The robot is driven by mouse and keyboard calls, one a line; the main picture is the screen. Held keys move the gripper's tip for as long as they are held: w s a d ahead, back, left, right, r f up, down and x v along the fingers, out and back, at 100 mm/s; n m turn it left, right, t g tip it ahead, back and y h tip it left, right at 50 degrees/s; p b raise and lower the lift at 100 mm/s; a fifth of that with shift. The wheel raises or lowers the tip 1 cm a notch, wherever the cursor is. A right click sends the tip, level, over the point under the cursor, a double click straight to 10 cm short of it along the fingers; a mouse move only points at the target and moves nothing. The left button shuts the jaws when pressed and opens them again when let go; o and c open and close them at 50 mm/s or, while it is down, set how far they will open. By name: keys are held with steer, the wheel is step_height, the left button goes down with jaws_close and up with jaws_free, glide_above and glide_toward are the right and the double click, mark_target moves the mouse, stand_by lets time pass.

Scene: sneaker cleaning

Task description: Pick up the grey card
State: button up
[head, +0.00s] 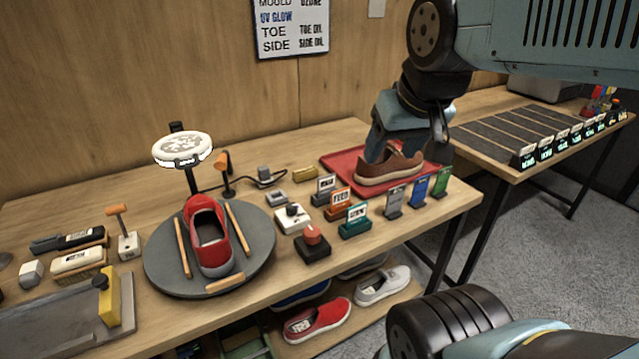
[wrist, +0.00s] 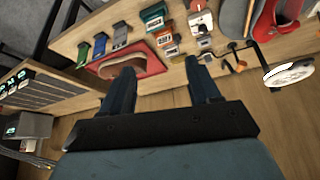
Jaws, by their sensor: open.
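The grey card (head: 395,201) stands upright in a small holder near the front edge of the table, leftmost of three cards. It also shows near the top of the wrist view (wrist: 121,36). The blue card (head: 419,190) and green card (head: 440,183) stand to its right in the head view. My gripper (head: 408,150) is open and empty, above and behind the cards, by the brown shoe (head: 388,168) on the red tray (head: 345,162). In the wrist view, my two fingers (wrist: 160,68) are spread apart with the grey card beyond them.
Small labelled blocks, including an orange one (head: 340,205) and a teal one (head: 355,221), stand left of the grey card. A red shoe (head: 209,238) sits on a round grey turntable (head: 160,262). A second table (head: 470,133) stands to the right.

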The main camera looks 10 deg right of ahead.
steer(key=shift+o, duration=0.8)
steer(key=shift+w, duration=0.15)
steer(key=o, duration=0.4)
steer(key=w+a+f+n, duration=0.1)
steer(key=w+f, duration=0.2)
steer(key=w, duration=0.9)
steer(key=shift+w+f+n+g+y, duration=0.3)
steer(key=shift+w+f+n+y, duration=0.05)
steer(key=shift+f+n+y, duration=0.05)
steer(key=n, duration=0.1)
glide_toward(327, 176)
steer(key=shift+g, duration=0.4)
steer(key=shift+w+x, duration=0.15)
steer(key=shift+x, duration=2.55)
steer(key=shift+w+x, duration=0.15)
steer(key=shift+x, duration=2.5)
